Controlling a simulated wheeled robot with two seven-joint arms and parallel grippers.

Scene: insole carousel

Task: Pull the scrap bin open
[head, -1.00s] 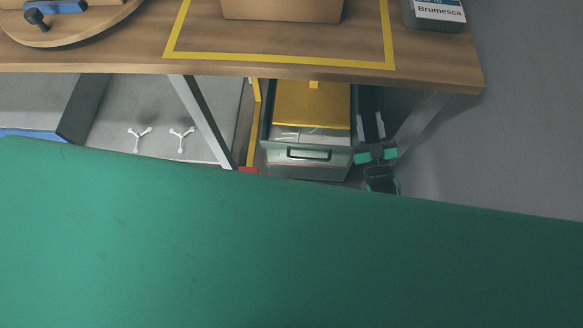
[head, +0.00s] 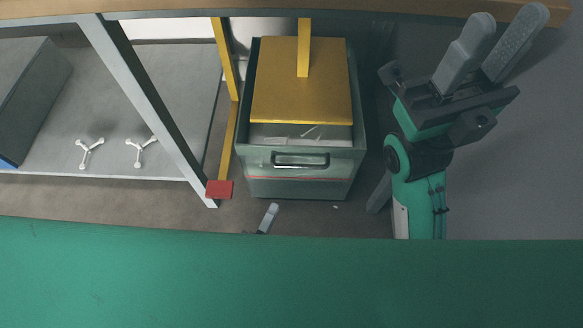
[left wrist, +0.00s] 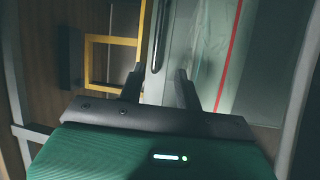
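The scrap bin (head: 341,186) is a grey-green box under the table, with a dark bar handle (head: 301,160) and a thin red line on its front. My left gripper (head: 268,217) shows in the head view only as a grey fingertip in front of and below the handle; the rest is hidden behind a green shape. In the left wrist view its fingers (left wrist: 160,88) are apart with nothing between them. The handle (left wrist: 160,35) stands beyond them, near the gap, beside the bin's pale front (left wrist: 208,50). My right gripper (head: 506,22) is open and empty, right of the bin.
A yellow panel (head: 300,95) covers much of the bin's top; white scraps show in front of it. A grey table leg (head: 150,105) and a red foot block (head: 219,189) stand left. A grey shelf (head: 110,120) holds white three-armed parts (head: 90,152).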

